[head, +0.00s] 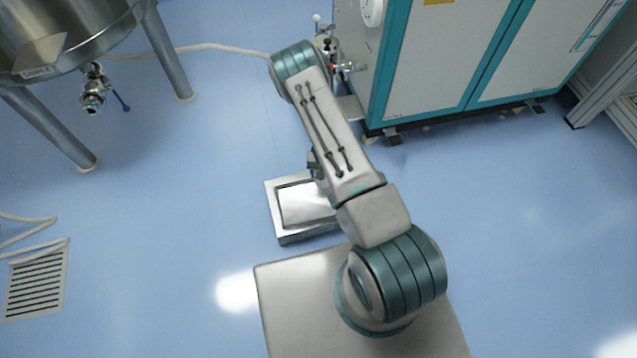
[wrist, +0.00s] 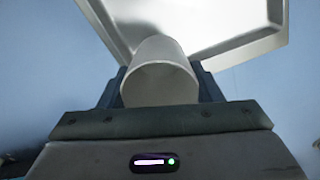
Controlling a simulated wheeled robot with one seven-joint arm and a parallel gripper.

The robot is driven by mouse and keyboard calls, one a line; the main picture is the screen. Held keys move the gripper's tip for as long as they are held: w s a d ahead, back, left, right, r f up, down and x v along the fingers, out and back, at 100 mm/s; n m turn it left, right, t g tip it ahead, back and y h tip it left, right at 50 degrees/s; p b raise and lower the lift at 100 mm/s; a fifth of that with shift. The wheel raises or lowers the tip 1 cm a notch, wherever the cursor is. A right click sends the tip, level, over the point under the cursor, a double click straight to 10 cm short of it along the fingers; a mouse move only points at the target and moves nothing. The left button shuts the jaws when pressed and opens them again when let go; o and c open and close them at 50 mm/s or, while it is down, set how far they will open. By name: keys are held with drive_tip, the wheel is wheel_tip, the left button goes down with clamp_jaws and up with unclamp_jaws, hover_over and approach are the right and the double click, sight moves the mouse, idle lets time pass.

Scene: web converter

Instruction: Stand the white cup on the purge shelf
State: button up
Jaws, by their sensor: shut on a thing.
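The white cup (wrist: 160,62) is in the wrist view, between the two dark fingers of my gripper (wrist: 160,84). My gripper is shut on the cup's sides, and the cup's wide round end faces the wrist camera. In the head view my arm hides the cup and most of the gripper. A small pale ledge (head: 350,108) juts from the teal-edged cabinet, below some valve fittings. I cannot tell for sure that it is the purge shelf.
A shiny metal tray (head: 289,233) sits partly under my arm and also shows beyond the cup in the wrist view (wrist: 262,42). A teal-edged cabinet (head: 440,65) stands at the upper right. A steel vessel (head: 75,25) on legs stands at the upper left. Blue floor between is clear.

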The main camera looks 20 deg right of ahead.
drive_tip(key=w+d+r+p, duration=0.1)
drive_tip(key=w+d+r, duration=0.4)
drive_tip(key=d, duration=0.1)
drive_tip(key=w+a+r+n, duration=0.1)
drive_tip(key=w+a+r, duration=0.1)
drive_tip(key=r, duration=0.4)
drive_tip(key=w+a+r+n, duration=0.1)
drive_tip(key=a+r, duration=0.2)
drive_tip(key=r, duration=0.4)
drive_tip(key=s+a+r+p, duration=0.1)
drive_tip(key=s+r+p, duration=0.2)
drive_tip(key=r+p, duration=0.5)
drive_tip(key=s+a+r+n+p, duration=0.1)
drive_tip(key=s+r+p, duration=0.3)
drive_tip(key=r, duration=1.3)
drive_tip(key=s+a+r+p, duration=0.1)
drive_tip(key=s+r+p, duration=0.3)
drive_tip(key=r+p, duration=0.9)
drive_tip(key=shift+a+n, duration=0.4)
